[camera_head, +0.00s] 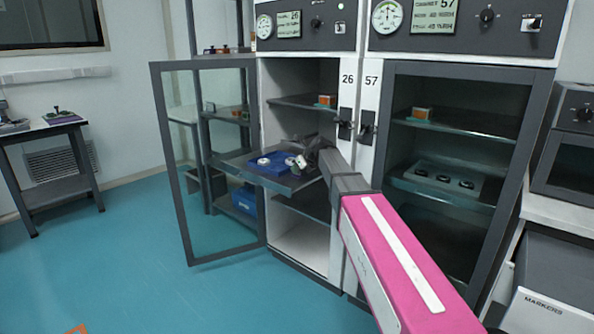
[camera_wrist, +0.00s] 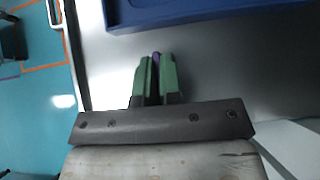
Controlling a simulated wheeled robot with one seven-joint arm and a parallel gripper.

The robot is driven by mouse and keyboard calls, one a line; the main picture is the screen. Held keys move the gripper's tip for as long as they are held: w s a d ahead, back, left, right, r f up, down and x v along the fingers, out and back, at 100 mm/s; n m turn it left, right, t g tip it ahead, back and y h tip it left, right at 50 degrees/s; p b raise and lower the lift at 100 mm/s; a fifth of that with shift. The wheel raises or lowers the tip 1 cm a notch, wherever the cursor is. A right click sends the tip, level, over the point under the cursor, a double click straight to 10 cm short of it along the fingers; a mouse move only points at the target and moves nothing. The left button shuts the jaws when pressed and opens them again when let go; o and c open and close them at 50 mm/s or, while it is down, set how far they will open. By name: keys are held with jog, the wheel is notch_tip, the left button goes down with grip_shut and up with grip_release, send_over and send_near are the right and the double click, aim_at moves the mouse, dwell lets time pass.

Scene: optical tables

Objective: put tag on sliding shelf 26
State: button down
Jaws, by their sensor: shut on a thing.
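The sliding shelf (camera_head: 240,165) of cabinet 26 is pulled out through the open doorway. Its bare grey surface fills much of the wrist view (camera_wrist: 240,70). My gripper (camera_wrist: 156,65) is over this shelf, with its green fingers shut on a thin purple thing (camera_wrist: 156,55), which I take to be the tag. Most of the tag is hidden between the fingers. In the head view my gripper is at the shelf's right part, and the tag cannot be made out. I cannot tell whether the tag touches the shelf.
A blue tray (camera_wrist: 200,12) lies on the shelf ahead of the fingers, with small white round things in the head view. Cabinet 26's glass door (camera_head: 212,160) stands open to the left. Cabinet 57 (camera_head: 455,160) is shut, on the right.

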jog(key=shift+f, duration=0.15)
jog(key=c, duration=1.3)
grip_release()
jog(key=v, duration=1.2)
jog(key=s+d+f+n+g+h, duration=0.2)
jog(key=s+d+f+n, duration=0.3)
jog(key=s+f+n, duration=0.3)
jog(key=s+d+f+n+g+h, duration=0.1)
jog(key=s+d+f+n, duration=0.5)
jog(key=f, duration=0.9)
jog(key=s+d+f+n+g+h, duration=0.2)
jog(key=s+d+f+n+h, duration=0.2)
jog(key=s+f+n, duration=0.7)
jog(key=s+d+f, duration=0.1)
jog(key=s+d, duration=0.1)
jog(key=s, duration=0.1)
jog(key=shift+s+n+g, duration=0.3)
jog(key=shift+s, duration=0.05)
